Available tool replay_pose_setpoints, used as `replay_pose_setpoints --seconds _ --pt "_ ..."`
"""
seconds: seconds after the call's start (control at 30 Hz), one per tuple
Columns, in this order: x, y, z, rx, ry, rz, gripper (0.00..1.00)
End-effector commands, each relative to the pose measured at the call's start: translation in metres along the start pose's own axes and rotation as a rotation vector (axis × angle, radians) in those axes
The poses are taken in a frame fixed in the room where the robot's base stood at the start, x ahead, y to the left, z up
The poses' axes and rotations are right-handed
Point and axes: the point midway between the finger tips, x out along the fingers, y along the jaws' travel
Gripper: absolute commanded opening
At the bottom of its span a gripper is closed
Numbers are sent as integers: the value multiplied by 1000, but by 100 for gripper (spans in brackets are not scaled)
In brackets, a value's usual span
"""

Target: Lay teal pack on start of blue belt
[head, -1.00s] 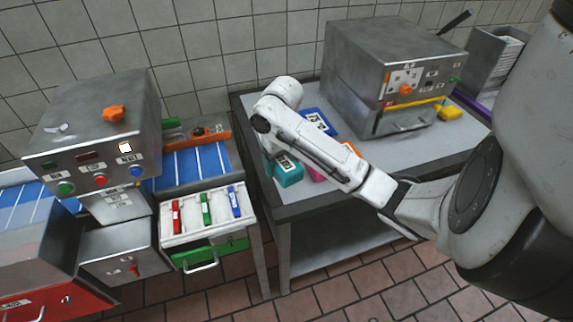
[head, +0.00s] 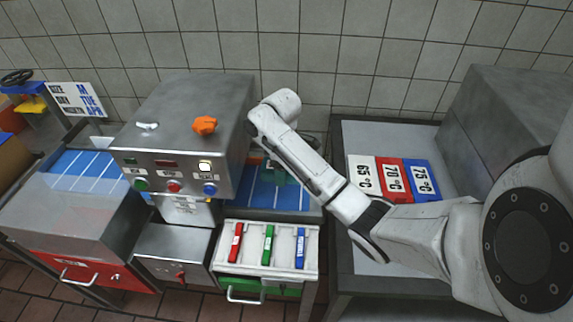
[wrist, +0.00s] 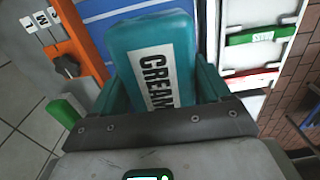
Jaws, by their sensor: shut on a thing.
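The teal pack (wrist: 155,65), labelled CREAM, is held between the jaws of my gripper (wrist: 158,85) in the wrist view. In the head view my gripper is mostly hidden behind my arm, with a small teal patch (head: 280,173) showing below it. The gripper is over the blue belt section (head: 258,192) right of the steel machine. The blue belt (wrist: 100,12), with white lines, shows beyond the pack in the wrist view. I cannot tell whether the pack touches the belt.
The steel machine (head: 185,125) with an orange knob stands over the belt's middle. A white tray (head: 235,272) with red, green and blue bars sits in front of the belt. Temperature cards (head: 394,181) lie on the table to the right. An orange part (wrist: 75,45) borders the belt.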

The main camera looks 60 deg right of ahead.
Motion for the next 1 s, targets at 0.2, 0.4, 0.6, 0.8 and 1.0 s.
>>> replay_pose_setpoints --seconds 0.2,0.4,0.6,0.8,1.0 --pt "8 0 -1 -22 -2 -1 45" --pt "25 0 0 -20 -3 -2 45" --pt "46 0 -1 -21 -1 0 45" --pt "64 0 0 -20 -2 0 45" --pt "79 0 -1 -20 -2 0 45"
